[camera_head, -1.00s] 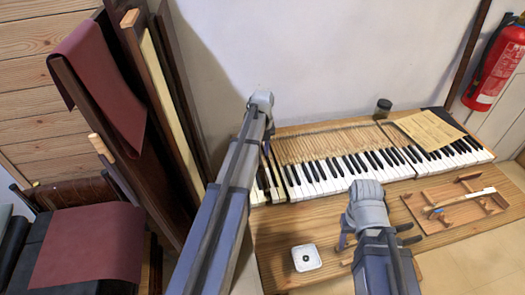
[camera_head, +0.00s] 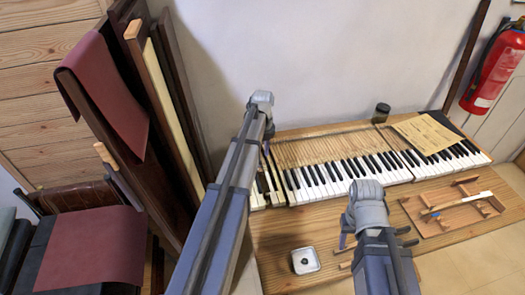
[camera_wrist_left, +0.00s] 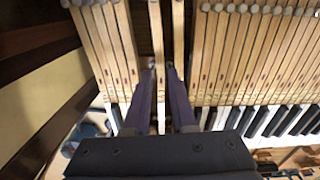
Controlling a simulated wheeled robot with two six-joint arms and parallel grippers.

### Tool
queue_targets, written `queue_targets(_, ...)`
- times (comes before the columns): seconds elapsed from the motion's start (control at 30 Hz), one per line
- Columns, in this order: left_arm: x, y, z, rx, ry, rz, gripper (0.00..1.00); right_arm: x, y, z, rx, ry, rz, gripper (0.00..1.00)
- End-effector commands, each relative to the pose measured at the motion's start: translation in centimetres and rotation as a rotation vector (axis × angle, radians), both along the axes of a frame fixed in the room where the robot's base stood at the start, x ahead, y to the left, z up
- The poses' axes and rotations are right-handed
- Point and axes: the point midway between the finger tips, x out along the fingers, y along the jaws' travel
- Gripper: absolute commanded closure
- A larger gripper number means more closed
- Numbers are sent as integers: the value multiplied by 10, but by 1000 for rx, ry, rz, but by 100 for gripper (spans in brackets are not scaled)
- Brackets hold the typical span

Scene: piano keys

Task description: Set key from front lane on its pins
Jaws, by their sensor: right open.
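The piano keyboard (camera_head: 345,170) lies along the back of the wooden bench, with its bare wooden key levers behind the white and black fronts. A loose key (camera_head: 456,203) with a pale end lies across a wooden tray (camera_head: 432,222) at the right. My left gripper (camera_head: 266,150) is down at the keyboard's left end. In the left wrist view its two fingers (camera_wrist_left: 161,72) straddle a narrow wooden key lever (camera_wrist_left: 157,30) beside dark gaps; whether they touch it is unclear. My right gripper (camera_head: 347,238) is open above the bench front, partly hidden by its own arm.
A small white dish (camera_head: 305,260) stands on the bench front. A dark jar (camera_head: 381,112) and a paper sheet (camera_head: 425,133) are at the back. Tall dark panels (camera_head: 160,110) lean at the left. Bare bench (camera_head: 285,235) lies left of my right arm.

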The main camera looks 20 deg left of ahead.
Motion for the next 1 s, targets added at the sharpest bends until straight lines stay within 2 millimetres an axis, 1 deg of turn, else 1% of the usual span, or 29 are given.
queue_targets(0.07, 0, 0, 0, 0, 0, 0, 76, 0, 0, 0, 0, 0, 0, 50)
queue_targets(0.1, 0, 0, 0, 0, 0, 0, 74, 0, 0, -1, 0, 0, 0, 50)
queue_targets(0.4, 0, 0, -1, 0, 0, 0, 41, 0, 0, -1, 0, 0, 0, 50)
queue_targets(0.73, 0, 0, 2, 0, 0, 0, 41, 0, 0, 2, 0, 0, 0, 50)
queue_targets(1.0, 0, 0, 22, 0, 0, 0, 41, 0, 0, 22, 0, 0, 0, 50)
